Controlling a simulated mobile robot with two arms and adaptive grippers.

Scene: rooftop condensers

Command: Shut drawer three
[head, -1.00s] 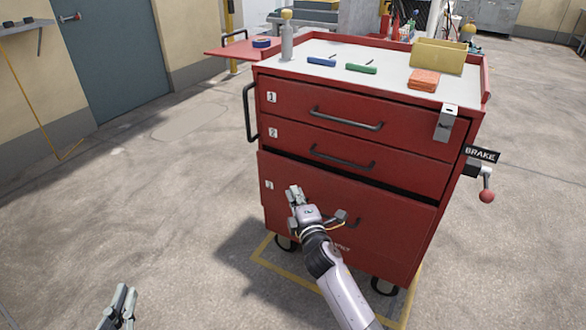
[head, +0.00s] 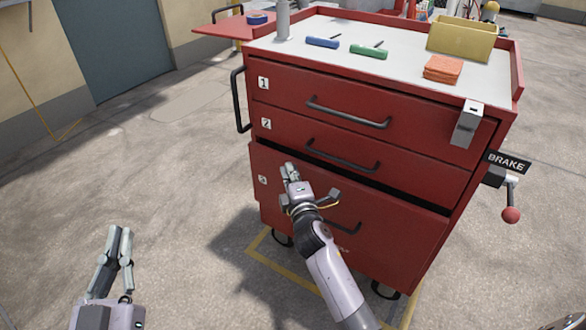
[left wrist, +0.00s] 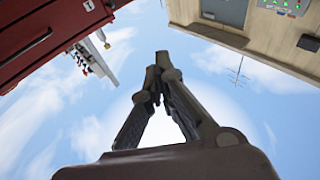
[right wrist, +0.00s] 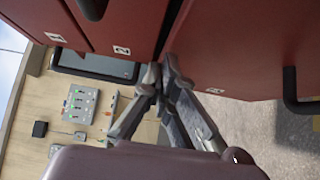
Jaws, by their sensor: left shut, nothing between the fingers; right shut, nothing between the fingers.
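Drawer three (head: 400,232) is the bottom drawer of the red tool cart (head: 478,170). It stands out a little from the drawers above, with a dark gap along its top edge. Its dark handle (head: 348,229) is partly hidden behind my right arm. My right gripper (head: 289,170) is shut and empty at the upper left of the drawer front, near the label. In the right wrist view the drawer front (right wrist: 237,45) is close beside the fingers; I cannot tell whether they touch it. My left gripper (head: 120,232) is shut and empty, over the floor left of the cart.
Drawers one (head: 290,92) and two (head: 285,133) look shut. A brake lever with a red knob (head: 511,215) sticks out at the cart's right. A side handle (head: 238,100) is on the left. Tools and a yellow bin (head: 462,40) are on top. Floor at left is clear.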

